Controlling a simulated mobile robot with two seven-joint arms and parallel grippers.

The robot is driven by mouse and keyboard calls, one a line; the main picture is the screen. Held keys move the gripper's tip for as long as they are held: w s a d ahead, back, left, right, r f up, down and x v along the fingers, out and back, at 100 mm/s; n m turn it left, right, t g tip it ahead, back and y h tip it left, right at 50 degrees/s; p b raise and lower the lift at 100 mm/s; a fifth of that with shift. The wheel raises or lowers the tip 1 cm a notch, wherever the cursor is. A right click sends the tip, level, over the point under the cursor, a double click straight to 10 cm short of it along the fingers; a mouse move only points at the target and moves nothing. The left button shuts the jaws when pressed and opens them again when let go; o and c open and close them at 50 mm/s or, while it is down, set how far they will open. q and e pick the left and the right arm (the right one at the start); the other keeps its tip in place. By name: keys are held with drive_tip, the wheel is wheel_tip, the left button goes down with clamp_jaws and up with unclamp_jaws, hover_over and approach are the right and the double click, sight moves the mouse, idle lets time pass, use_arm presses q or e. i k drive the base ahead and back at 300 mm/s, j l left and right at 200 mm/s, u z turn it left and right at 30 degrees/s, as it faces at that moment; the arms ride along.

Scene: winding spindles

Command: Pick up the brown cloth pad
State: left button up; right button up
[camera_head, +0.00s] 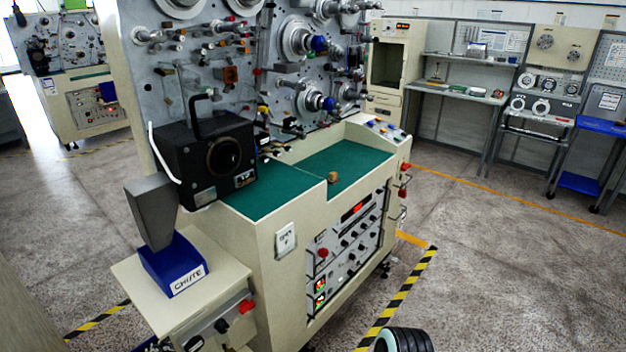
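A small brown object (333,177), which looks like the brown cloth pad, lies on the green work surface (350,158) of the winding machine. It sits near the front edge of that surface, above the control panel. It is small in the picture, so its folds and exact shape cannot be made out. Nothing is seen touching or covering it.
A black box (206,160) with a round opening stands left on the machine. A grey holder in a blue base (172,262) stands front left. Spindles rise behind the green surface. The control panel (347,245) faces front. Open floor (500,265) lies to the right.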

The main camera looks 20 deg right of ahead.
sight(333, 179)
drive_tip(key=l+u, duration=0.2)
drive_tip(key=u, duration=0.2)
drive_tip(key=i+l+u, duration=0.1)
drive_tip(key=l+u, duration=0.4)
drive_tip(key=u, duration=0.25)
drive_tip(key=l+u, duration=0.25)
drive_tip(key=l, duration=0.3)
drive_tip(key=k+l+u, duration=0.25)
drive_tip(key=l, duration=0.25)
drive_tip(key=k+l, duration=0.1)
drive_tip(key=l, duration=0.35)
drive_tip(key=l+u, duration=0.1)
drive_tip(key=l, duration=0.35)
drive_tip(key=k+l, duration=0.15)
drive_tip(key=l, duration=0.3)
drive_tip(key=k+l+u, duration=0.1)
drive_tip(key=l, duration=0.35)
drive_tip(key=k+l, duration=0.15)
drive_tip(key=l, duration=0.25)
